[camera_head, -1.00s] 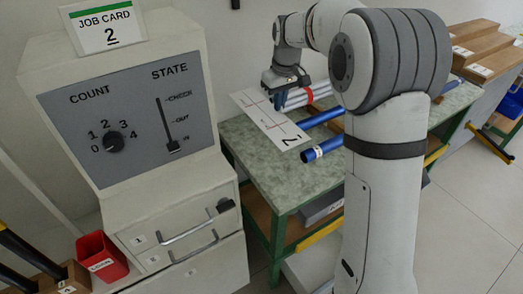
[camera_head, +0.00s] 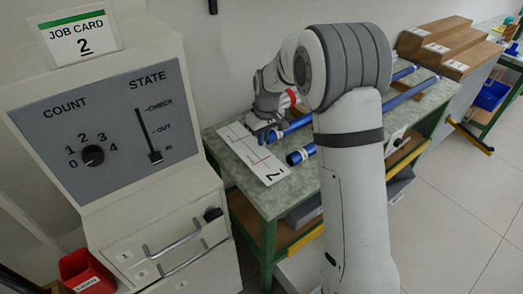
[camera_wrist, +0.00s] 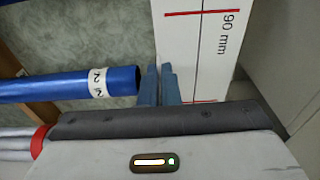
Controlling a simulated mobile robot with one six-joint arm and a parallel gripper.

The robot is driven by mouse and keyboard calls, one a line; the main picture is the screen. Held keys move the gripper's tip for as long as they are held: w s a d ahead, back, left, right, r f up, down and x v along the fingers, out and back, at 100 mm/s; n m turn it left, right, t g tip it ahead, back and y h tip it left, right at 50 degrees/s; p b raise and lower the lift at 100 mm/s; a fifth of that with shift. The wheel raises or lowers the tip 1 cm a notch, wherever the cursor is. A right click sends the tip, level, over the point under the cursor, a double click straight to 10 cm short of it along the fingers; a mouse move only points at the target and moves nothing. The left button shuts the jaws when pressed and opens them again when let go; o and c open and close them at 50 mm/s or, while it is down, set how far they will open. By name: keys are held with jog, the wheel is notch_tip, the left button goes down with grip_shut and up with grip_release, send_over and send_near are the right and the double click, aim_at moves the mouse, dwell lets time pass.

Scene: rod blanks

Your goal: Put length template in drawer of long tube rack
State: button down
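The length template (camera_head: 251,153) is a white plate with red lines and a "2", over the near left end of the green table. In the wrist view the length template (camera_wrist: 197,55) reads "90 mm". My gripper (camera_head: 266,137) is at its long side. In the wrist view my gripper's fingers (camera_wrist: 160,86) are close together with the plate's edge between them. I cannot tell whether the plate touches the tabletop. A grey drawer front (camera_head: 303,212) shows under the table. I cannot tell which thing is the long tube rack.
Blue tubes (camera_head: 301,155) lie on the table (camera_head: 300,187) beside the template. In the wrist view a blue tube (camera_wrist: 60,86) points at the fingers. A cabinet (camera_head: 110,225) with handled drawers stands left, a red bin (camera_head: 86,270) beside it. Stepped wooden blocks (camera_head: 437,47) stand behind.

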aim_at(263, 150)
jog(key=shift+f, duration=2.55)
jog(key=shift+f, duration=0.1)
jog(key=shift+f, duration=0.15)
jog(key=c, duration=1.6)
grip_release()
jog(key=shift+c, duration=0.2)
